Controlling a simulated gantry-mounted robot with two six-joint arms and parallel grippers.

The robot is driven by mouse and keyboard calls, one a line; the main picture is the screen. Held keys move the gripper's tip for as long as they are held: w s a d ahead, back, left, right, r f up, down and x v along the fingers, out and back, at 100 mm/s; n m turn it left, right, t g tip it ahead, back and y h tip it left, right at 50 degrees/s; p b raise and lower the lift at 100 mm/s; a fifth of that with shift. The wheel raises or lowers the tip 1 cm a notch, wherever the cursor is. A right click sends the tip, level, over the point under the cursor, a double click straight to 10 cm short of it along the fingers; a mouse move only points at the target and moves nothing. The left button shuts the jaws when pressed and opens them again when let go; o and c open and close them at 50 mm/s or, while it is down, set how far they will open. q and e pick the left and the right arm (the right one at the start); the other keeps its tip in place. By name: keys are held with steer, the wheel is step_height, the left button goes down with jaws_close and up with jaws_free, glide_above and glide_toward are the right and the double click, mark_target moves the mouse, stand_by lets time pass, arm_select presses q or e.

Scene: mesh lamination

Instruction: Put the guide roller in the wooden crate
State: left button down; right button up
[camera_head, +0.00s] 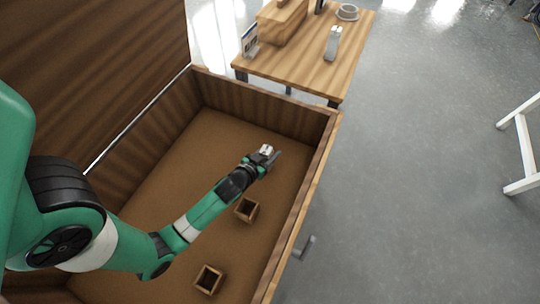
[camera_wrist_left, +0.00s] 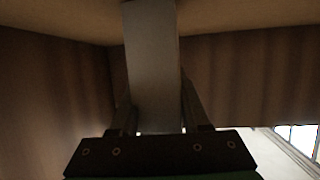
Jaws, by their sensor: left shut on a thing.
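My left gripper (camera_head: 268,156) is inside the large open wooden crate (camera_head: 180,170), toward its right wall. In the left wrist view, its fingers (camera_wrist_left: 160,120) are shut on a pale grey, straight-sided bar, the guide roller (camera_wrist_left: 152,65). The roller extends away from the fingers toward a tan surface at the top of that view. I cannot tell whether it touches that surface. In the head view, only a small pale part shows at the gripper. My right gripper is not in view.
Two small open wooden boxes (camera_head: 246,209) (camera_head: 209,279) stand on the crate's floor near the arm. A wooden table (camera_head: 300,65) beyond the crate holds a pale upright object (camera_head: 333,43) and a grey round dish (camera_head: 348,12). The crate's far left floor is clear.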

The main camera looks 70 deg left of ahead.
arm_select(q)
steer(key=shift+f, duration=0.2)
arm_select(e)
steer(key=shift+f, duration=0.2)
arm_select(q)
steer(key=shift+f, duration=0.2)
steer(key=shift+c, duration=1.9)
jaws_free()
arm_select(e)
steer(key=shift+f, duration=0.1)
arm_select(q)
steer(key=shift+r+p, duration=0.35)
steer(key=shift+p, duration=0.05)
steer(key=p+v, duration=0.1)
steer(key=v, duration=1.1)
steer(key=shift+f+p, duration=0.25)
steer(key=shift+p, duration=0.1)
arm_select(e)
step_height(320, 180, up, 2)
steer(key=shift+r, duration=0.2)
